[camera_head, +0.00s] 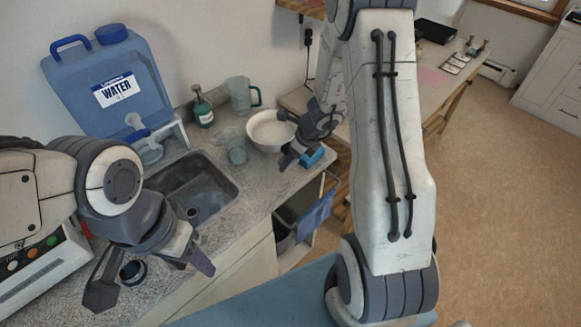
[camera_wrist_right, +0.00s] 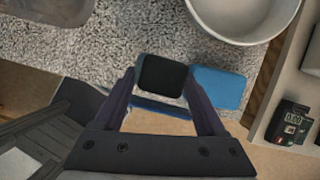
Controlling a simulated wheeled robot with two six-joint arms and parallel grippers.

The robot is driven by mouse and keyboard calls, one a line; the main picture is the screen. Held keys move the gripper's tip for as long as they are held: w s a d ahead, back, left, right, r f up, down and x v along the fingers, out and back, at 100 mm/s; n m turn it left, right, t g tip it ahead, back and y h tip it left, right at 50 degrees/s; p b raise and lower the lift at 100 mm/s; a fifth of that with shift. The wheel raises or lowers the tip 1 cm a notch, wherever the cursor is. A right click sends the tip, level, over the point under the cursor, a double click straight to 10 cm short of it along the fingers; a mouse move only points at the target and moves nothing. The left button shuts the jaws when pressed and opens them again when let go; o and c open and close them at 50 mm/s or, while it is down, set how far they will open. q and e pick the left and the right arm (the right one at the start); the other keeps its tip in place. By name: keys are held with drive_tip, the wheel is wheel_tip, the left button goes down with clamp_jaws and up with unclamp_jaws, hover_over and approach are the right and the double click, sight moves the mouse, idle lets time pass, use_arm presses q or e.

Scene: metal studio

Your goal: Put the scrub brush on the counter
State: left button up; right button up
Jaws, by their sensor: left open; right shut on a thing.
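Whether the brush touches the counter cannot be told. A flat blue block (camera_wrist_right: 220,87) lies on the counter right beside it, and blue also shows by the gripper in the head view (camera_head: 312,156). My left gripper (camera_head: 150,274) is open and empty, low over the counter at the near left.
A white bowl (camera_head: 270,132) stands just behind my right gripper. A sink (camera_head: 200,185), a green bottle (camera_head: 203,108), a clear pitcher (camera_head: 240,95) and a blue water jug (camera_head: 85,85) are to the left. A dark round object (camera_head: 133,271) is by my left gripper.

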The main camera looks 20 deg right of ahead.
sight(291, 168)
drive_tip(key=f+b, duration=0.1)
drive_tip(key=f, duration=0.1)
drive_tip(key=f+b, duration=0.1)
drive_tip(key=f, duration=0.1)
drive_tip(key=shift+w+a+f, duration=0.1)
drive_tip(key=shift+w+f, duration=0.05)
drive_tip(key=shift+w, duration=0.05)
drive_tip(key=shift+f, duration=0.15)
drive_tip(key=o, duration=1.1)
